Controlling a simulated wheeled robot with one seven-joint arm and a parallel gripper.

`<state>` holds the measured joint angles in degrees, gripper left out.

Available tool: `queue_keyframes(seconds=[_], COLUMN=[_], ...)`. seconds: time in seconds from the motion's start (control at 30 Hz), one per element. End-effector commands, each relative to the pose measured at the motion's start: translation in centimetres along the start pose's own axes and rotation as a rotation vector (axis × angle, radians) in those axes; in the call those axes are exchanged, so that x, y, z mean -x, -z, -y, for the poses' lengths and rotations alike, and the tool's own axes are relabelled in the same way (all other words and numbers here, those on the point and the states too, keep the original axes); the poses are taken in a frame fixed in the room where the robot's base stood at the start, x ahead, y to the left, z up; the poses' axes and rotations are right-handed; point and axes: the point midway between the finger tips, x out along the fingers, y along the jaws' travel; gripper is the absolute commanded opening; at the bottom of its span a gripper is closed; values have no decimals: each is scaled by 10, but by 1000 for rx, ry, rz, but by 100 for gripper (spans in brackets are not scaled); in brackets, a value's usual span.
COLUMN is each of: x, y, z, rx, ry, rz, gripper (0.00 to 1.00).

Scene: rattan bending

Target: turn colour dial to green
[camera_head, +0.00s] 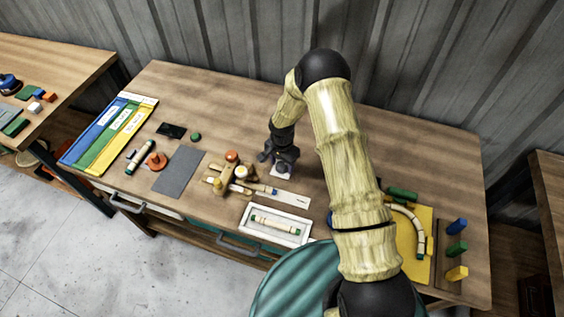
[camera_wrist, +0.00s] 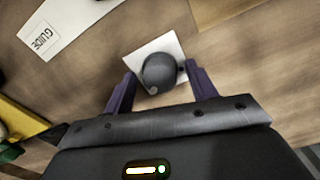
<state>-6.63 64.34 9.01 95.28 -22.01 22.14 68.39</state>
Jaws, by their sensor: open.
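The dial is a dark grey round knob (camera_wrist: 160,72) on a white square plate (camera_wrist: 149,46), seen in the wrist view. A small pale mark shows on the knob's near rim. I cannot make out any green or other colour marking on the plate. My gripper (camera_wrist: 162,89) is open, with its two purple fingers on either side of the knob; I cannot tell whether they touch it. In the head view my gripper (camera_head: 281,160) points down over the middle of the table, and only an edge of the white plate (camera_head: 280,174) shows under it.
A white tray (camera_head: 272,236) holds a rattan piece. A yellow board (camera_head: 424,215) with a curved piece is at right. Bare tabletop lies behind my gripper.

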Motion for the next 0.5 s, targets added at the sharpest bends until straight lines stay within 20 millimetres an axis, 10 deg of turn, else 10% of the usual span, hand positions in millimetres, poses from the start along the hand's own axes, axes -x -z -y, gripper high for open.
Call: queue_keyframes(seconds=[0.13,0.37,0.5], x=[0,0,0], y=[0,0,0], z=[0,0,0], rx=[0,0,2], ry=[0,0,0], rz=[0,0,0], gripper=[57,14,12])
